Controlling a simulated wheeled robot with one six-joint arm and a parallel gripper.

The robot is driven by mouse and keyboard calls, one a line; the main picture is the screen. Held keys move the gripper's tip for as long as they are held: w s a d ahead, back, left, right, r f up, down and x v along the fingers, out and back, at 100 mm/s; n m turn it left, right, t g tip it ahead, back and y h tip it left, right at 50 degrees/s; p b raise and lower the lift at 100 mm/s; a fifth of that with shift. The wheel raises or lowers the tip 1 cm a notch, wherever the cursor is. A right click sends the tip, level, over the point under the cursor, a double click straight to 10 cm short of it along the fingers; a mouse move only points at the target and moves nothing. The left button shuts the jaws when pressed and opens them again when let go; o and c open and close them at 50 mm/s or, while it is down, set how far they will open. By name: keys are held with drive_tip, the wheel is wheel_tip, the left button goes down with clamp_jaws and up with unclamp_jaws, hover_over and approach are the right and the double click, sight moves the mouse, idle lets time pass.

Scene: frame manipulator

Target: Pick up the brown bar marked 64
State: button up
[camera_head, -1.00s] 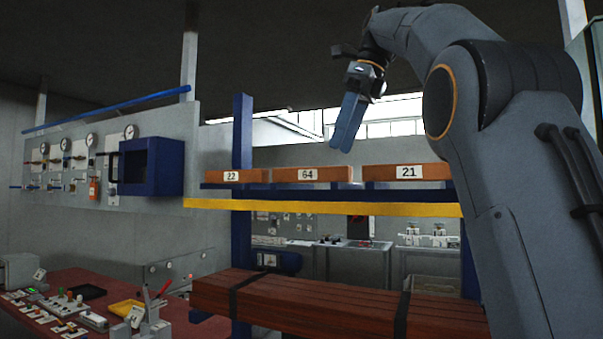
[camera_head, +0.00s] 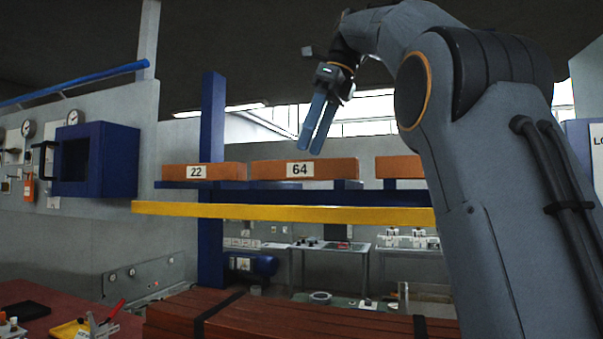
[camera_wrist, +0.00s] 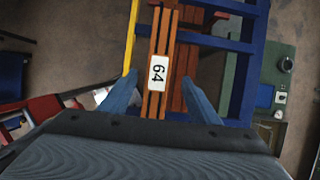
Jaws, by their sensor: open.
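The brown bar marked 64 (camera_head: 322,168) lies on the blue and yellow rack shelf, between two other bars. In the wrist view the same bar (camera_wrist: 164,47) runs lengthwise up the picture, with its white 64 label between my fingers. My gripper (camera_head: 312,145) is open and points down, its blue fingers above or in front of the bar in the head view. In the wrist view the open gripper (camera_wrist: 158,90) has one finger on each side of the bar. Nothing is held. I cannot tell the exact height of the fingertips above the bar.
The bar marked 22 (camera_head: 204,172) is to the left, and another bar (camera_head: 399,167) at right is partly hidden by my arm. The yellow beam (camera_head: 280,210) edges the shelf. Strapped red-brown beams (camera_head: 290,318) lie below.

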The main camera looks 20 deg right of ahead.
sight(303, 162)
drive_tip(key=shift+s+x, duration=0.15)
drive_tip(key=shift+x, duration=0.9)
drive_tip(key=shift+s+x, duration=0.1)
drive_tip(key=shift+x, duration=1.75)
drive_tip(key=c, duration=1.3)
